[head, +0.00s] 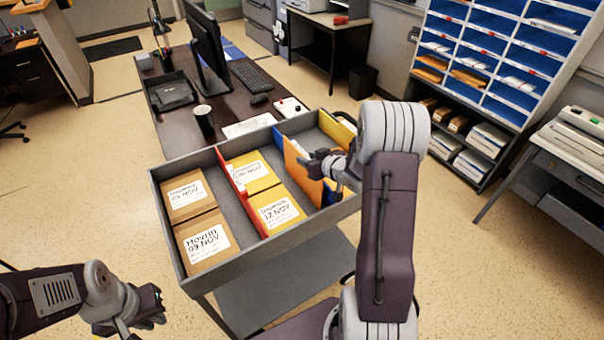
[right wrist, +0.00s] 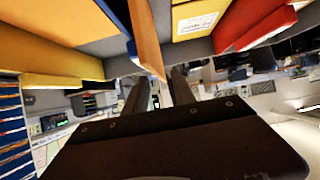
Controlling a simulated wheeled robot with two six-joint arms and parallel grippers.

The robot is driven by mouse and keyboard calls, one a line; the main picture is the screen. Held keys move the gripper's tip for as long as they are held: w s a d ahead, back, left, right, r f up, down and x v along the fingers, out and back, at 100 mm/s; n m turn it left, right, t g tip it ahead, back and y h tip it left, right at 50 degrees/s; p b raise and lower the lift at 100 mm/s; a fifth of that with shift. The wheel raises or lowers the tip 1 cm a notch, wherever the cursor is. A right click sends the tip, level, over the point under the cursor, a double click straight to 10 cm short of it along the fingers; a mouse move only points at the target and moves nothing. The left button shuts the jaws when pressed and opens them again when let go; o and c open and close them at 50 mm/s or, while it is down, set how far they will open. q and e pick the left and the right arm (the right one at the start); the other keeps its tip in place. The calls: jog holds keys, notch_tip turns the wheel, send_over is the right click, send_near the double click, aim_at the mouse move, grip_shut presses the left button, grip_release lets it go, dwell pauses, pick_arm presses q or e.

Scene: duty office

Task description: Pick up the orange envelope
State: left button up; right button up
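The orange envelope (head: 302,173) stands upright, slightly tilted, in the right part of the grey tray (head: 172,240), beside a blue upright piece (head: 281,150). My right gripper (head: 324,163) is at its upper right edge in the head view. In the right wrist view, the envelope (right wrist: 147,38) reaches down to the two dark fingers (right wrist: 162,85). The fingers are apart, with a gap between them, and I see no clear grip on the envelope. My left gripper (head: 143,318) is at the lower left, away from the tray; its finger opening is unclear.
Brown envelopes (head: 187,193) and yellow envelopes (head: 279,211) lie in the tray, with a red divider (head: 240,193) between them. A desk with a monitor (head: 208,50), keyboard and cup (head: 204,121) adjoins behind. A blue-slotted shelf (head: 490,55) stands at the right.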

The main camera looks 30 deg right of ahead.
aim_at(302, 155)
jog(key=x, duration=0.4)
jog(key=shift+w+f, duration=0.15)
jog(key=shift+w, duration=0.15)
jog(key=shift+s, duration=0.1)
grip_shut()
dwell(1.0)
